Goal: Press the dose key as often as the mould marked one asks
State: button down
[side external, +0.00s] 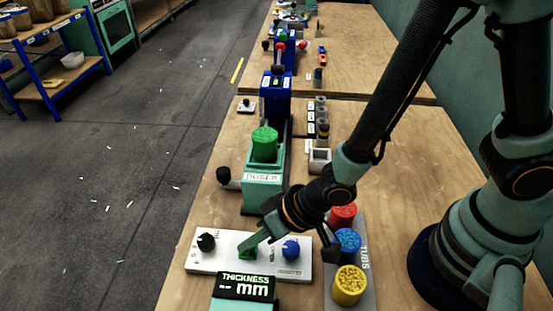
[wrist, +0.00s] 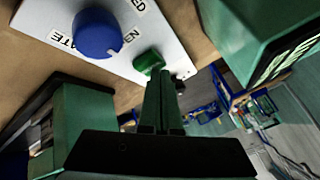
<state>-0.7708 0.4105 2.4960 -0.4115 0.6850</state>
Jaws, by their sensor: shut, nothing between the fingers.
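A white panel (side external: 208,264) carries a green key (side external: 249,255) between a black knob (side external: 206,242) and a blue knob (side external: 291,248). In the wrist view the green key (wrist: 148,62) is just beyond the tips of my gripper (wrist: 163,76), with the blue knob (wrist: 97,32) to its left. My gripper (side external: 244,248) is shut and empty, its tips at the key. I cannot tell whether they touch it. The doser (side external: 262,190) stands behind the panel with a green canister on top. Grey cylinders (side external: 321,126) with small dark labels stand farther back; their marks are unreadable.
A tubs tray (side external: 363,225) with red, blue and yellow tubs is to the right, beside my arm. A blue press (side external: 276,95) stands behind the doser. The table's left edge is close to the panel.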

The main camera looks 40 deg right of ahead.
jog(key=shift+r, duration=0.9)
jog(key=shift+r, duration=2.5)
dwell(0.8)
notch_tip(320, 180, up, 4)
jog(key=shift+w+d+f, duration=0.1)
dwell(0.4)
send_over(252, 251)
jog(key=shift+w+d+f, duration=0.1)
jog(key=shift+f, duration=4.3)
